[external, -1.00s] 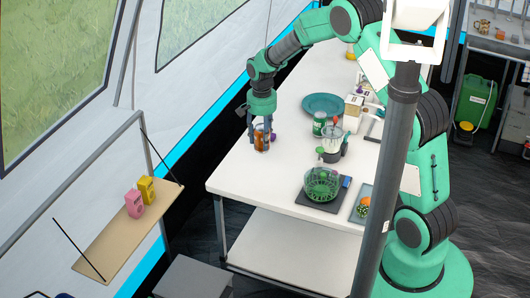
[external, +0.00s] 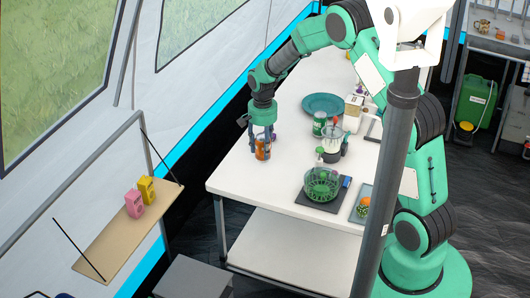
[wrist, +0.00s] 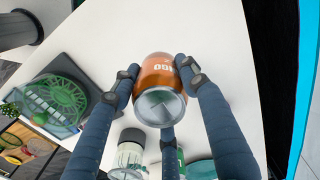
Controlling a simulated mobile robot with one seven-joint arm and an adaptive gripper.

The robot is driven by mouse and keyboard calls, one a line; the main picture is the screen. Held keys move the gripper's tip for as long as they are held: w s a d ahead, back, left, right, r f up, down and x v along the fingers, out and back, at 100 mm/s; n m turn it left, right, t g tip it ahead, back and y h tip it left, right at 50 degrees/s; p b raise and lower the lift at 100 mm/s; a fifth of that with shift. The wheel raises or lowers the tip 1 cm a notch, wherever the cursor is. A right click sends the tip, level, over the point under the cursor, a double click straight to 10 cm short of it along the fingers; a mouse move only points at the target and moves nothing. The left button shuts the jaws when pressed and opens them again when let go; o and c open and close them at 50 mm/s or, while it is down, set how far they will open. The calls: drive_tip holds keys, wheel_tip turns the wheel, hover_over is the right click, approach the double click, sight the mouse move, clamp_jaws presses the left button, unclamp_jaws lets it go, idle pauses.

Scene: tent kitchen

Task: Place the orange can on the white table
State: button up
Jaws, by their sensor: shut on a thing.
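The orange can (external: 262,149) is at the far left part of the white table (external: 232,182) in the external view. My gripper (external: 262,146) points down there with its fingers around the can. In the wrist view the orange can (wrist: 157,75) sits between the fingers of my gripper (wrist: 158,92), with its metal end facing the camera. The white table (wrist: 215,30) lies behind it. I cannot tell whether the can touches the tabletop.
A scale with a green basket (external: 322,184), a blender (external: 332,145), a green jar (external: 319,123) and a teal plate (external: 324,104) stand right of the can. The front left of the table is clear. A shelf (external: 115,238) with pink and yellow items hangs at left.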

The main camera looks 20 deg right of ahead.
sight(263, 136)
drive_tip(key=shift+f, duration=1)
drive_tip(key=shift+f+b, duration=0.6)
drive_tip(key=shift+f, duration=1.3)
drive_tip(key=shift+f, duration=0.15)
drive_tip(key=o, duration=0.8)
wheel_tip(263, 136, up, 11)
drive_tip(key=p, duration=0.2)
drive_tip(key=shift+w+p, duration=0.1)
drive_tip(key=shift+p, duration=0.3)
drive_tip(key=shift+r, duration=0.65)
